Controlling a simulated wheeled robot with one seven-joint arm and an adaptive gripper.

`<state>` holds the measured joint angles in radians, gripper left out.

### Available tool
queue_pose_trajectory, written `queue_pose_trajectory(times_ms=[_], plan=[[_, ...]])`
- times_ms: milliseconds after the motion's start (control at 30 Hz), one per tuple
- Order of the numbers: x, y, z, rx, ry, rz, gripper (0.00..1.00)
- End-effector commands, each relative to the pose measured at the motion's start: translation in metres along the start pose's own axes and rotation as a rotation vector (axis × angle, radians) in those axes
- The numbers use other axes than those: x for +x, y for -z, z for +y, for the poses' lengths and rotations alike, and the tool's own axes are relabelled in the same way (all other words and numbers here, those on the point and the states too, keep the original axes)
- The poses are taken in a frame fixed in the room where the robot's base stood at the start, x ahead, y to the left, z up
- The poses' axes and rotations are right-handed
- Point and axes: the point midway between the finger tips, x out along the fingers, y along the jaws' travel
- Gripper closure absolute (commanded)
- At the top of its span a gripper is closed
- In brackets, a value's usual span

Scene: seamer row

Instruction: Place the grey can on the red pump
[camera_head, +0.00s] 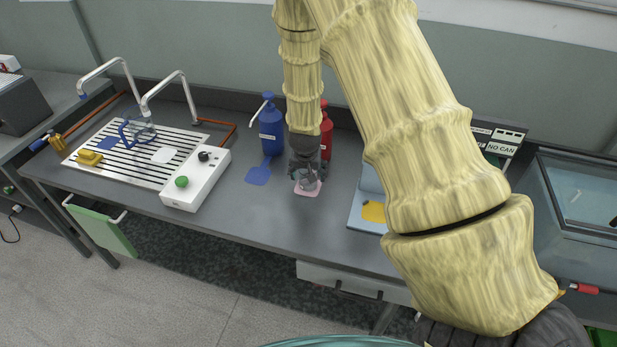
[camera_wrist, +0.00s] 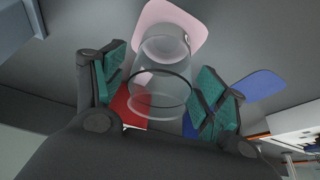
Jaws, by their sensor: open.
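The grey can (camera_head: 309,183) looks like a see-through cylinder and stands at the pink patch (camera_head: 306,189) on the grey bench. In the wrist view the can (camera_wrist: 160,82) lies between my two green-padded fingers, its near rim facing the camera. My gripper (camera_head: 308,172) points down around the can and is open, with visible gaps beside it. The red pump (camera_head: 327,130) is a red bottle behind my gripper, partly hidden by it and my arm. A red surface (camera_wrist: 129,106) shows beside the can in the wrist view.
A blue pump bottle (camera_head: 271,124) stands left of my gripper, with a blue patch (camera_head: 258,174) before it. A white control box (camera_head: 197,178) and slatted drain (camera_head: 125,150) lie further left. A light-blue tray (camera_head: 357,214) and glass tank (camera_head: 580,205) are right.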

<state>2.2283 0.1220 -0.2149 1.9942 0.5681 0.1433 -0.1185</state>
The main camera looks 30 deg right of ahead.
Motion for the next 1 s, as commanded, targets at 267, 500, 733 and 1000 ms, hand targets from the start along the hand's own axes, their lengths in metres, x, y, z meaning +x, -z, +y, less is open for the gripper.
queue_pose_trajectory(times_ms=[267, 500, 733, 1000], plan=[[-0.018, -0.049, -0.001, -0.001, 0.000, -0.001, 0.28], [-0.035, -0.087, -0.001, -0.001, 0.000, 0.000, 0.28], [-0.045, -0.108, -0.001, -0.001, 0.000, -0.001, 0.28], [-0.047, -0.111, -0.001, 0.000, 0.000, 0.000, 0.28]])
